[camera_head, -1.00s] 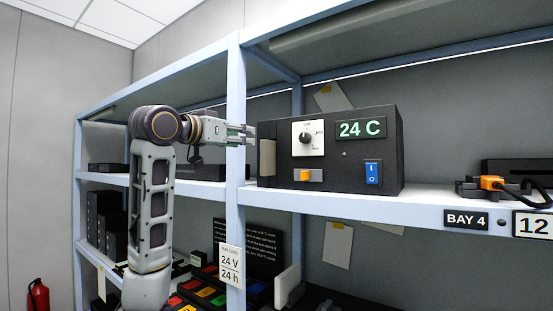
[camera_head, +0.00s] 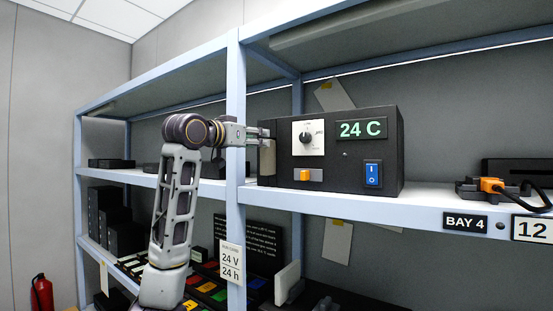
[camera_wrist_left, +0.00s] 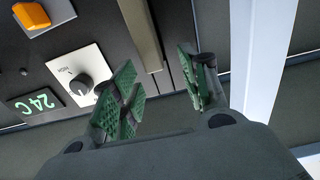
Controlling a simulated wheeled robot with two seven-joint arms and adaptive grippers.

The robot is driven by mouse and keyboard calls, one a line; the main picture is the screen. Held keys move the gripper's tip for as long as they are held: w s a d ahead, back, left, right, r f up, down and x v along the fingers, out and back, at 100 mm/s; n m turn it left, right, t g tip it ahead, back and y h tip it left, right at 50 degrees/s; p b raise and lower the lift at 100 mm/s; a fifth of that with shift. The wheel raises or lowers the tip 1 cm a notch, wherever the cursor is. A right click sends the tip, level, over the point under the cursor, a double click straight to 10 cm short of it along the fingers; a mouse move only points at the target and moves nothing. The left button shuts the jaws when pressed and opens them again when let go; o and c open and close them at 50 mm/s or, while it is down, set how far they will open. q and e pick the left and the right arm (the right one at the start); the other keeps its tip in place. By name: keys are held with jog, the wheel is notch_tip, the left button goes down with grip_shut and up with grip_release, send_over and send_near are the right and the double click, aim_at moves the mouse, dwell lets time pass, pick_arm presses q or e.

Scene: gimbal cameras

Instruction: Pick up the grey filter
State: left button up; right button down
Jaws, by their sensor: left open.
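The grey filter (camera_head: 267,163) is a thin grey-beige slab set upright at the left end of a black control box (camera_head: 340,160) on the shelf. My left gripper (camera_head: 263,133) is at its top end in the head view, reaching in from the left past the shelf post. In the left wrist view the filter (camera_wrist_left: 140,35) runs down from the top edge, and its end lies between the two green-padded fingers (camera_wrist_left: 162,92) as seen. The fingers are apart; I cannot tell whether either touches it. My right gripper is out of view.
A pale blue shelf post (camera_head: 236,165) stands close beside my left wrist. The box carries a dial (camera_head: 306,137), an orange button (camera_head: 304,175) and a blue switch (camera_head: 373,173). A device with an orange plug (camera_head: 491,185) sits further right.

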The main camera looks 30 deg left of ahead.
pick_arm(q)
jog(key=shift+w+d+p, duration=0.25)
jog(key=shift+w+p, duration=0.4)
jog(key=shift+w, duration=0.65)
jog(key=shift+w+d+p, duration=0.25)
jog(key=shift+w+p, duration=0.35)
jog(key=shift+w, duration=0.65)
jog(key=shift+f, duration=0.1)
jog(key=shift+c, duration=0.3)
grip_shut()
